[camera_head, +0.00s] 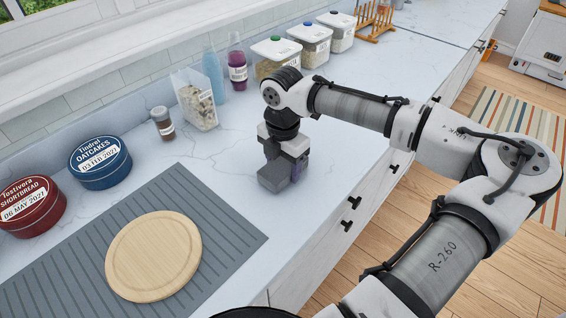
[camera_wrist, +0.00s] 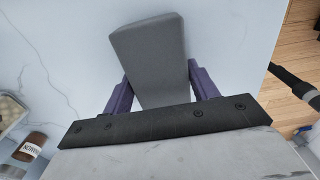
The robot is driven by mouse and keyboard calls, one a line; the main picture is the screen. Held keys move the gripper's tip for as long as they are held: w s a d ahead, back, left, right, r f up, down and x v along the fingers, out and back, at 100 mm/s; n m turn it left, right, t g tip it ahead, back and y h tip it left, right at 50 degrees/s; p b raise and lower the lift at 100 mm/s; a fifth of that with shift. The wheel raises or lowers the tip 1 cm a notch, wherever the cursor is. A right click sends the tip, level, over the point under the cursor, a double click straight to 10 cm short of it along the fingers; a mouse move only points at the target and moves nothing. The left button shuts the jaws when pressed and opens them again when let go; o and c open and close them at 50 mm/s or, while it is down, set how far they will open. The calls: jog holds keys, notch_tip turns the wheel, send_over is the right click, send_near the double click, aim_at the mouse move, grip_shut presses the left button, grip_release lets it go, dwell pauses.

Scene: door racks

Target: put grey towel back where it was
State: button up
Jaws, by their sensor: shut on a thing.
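The grey towel (camera_head: 273,179) is a small folded grey block at the middle of the counter, low at the counter surface. I cannot tell whether it touches the counter. My gripper (camera_head: 287,168) points down and is shut on it. In the wrist view the towel (camera_wrist: 150,48) sits between the two purple fingers of my gripper (camera_wrist: 160,82), and its far part sticks out beyond them. The near part of the towel is hidden by the gripper body.
A grey ribbed mat (camera_head: 238,236) with a round wooden board (camera_head: 153,257) lies at the left front. A blue tin (camera_head: 100,163), red tin (camera_head: 31,207), spice jar (camera_head: 163,123), clear container (camera_head: 195,100), bottles and lidded tubs line the wall. The counter right of the towel is clear up to its front edge.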

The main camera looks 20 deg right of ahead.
aim_at(283, 164)
jog(key=shift+f, duration=0.15)
jog(key=shift+f, duration=0.1)
jog(key=shift+f, duration=0.1)
jog(key=o, duration=0.9)
jog(key=shift+o, duration=0.2)
notch_tip(283, 164, up, 12)
jog(key=b, duration=0.1)
jog(key=shift+r+b, duration=0.2)
jog(key=shift+b, duration=0.2)
